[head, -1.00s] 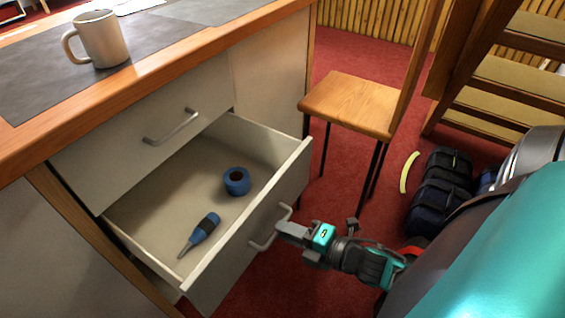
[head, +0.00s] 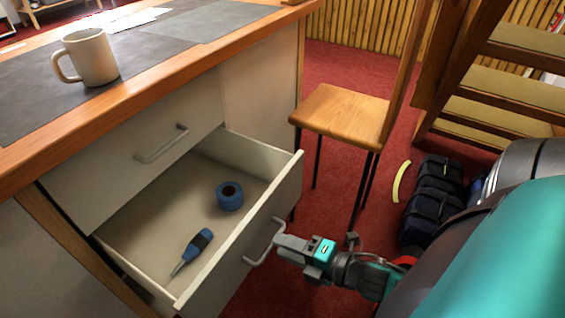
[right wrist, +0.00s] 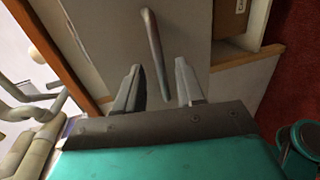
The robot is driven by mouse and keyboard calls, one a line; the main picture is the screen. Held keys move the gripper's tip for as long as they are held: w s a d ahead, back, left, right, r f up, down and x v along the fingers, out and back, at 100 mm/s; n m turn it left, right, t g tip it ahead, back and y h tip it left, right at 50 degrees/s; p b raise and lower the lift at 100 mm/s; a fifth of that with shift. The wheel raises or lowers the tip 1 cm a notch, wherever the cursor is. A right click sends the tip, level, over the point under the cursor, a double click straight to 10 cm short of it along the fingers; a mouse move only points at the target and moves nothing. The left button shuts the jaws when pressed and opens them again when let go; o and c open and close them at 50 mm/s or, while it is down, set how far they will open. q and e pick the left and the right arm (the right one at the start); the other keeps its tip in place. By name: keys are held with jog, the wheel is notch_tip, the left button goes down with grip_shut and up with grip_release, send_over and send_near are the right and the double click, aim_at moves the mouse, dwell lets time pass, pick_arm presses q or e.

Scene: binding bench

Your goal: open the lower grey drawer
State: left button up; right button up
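The lower grey drawer (head: 232,257) stands well out from the desk in the head view, its inside showing. Its bar handle (head: 265,243) is on the front face. My right gripper (head: 280,244) is right at this handle. In the right wrist view, the fingers of my right gripper (right wrist: 158,88) are spread apart, with the handle (right wrist: 154,50) lying between them in the picture and a gap on each side. Inside the drawer lie a blue tape roll (head: 229,195) and a blue-handled screwdriver (head: 194,249). My left gripper is not in view.
The upper drawer (head: 140,165) is shut. A mug (head: 92,57) stands on the desk mat. A wooden chair (head: 343,114) stands beyond the open drawer. Dark bags (head: 432,200) and a yellow curved strip (head: 401,181) lie on the red carpet at right.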

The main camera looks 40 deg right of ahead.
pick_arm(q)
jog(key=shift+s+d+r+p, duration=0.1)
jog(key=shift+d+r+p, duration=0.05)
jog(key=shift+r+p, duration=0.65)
pick_arm(e)
jog(key=v, duration=1.1)
jog(key=shift+s, duration=0.2)
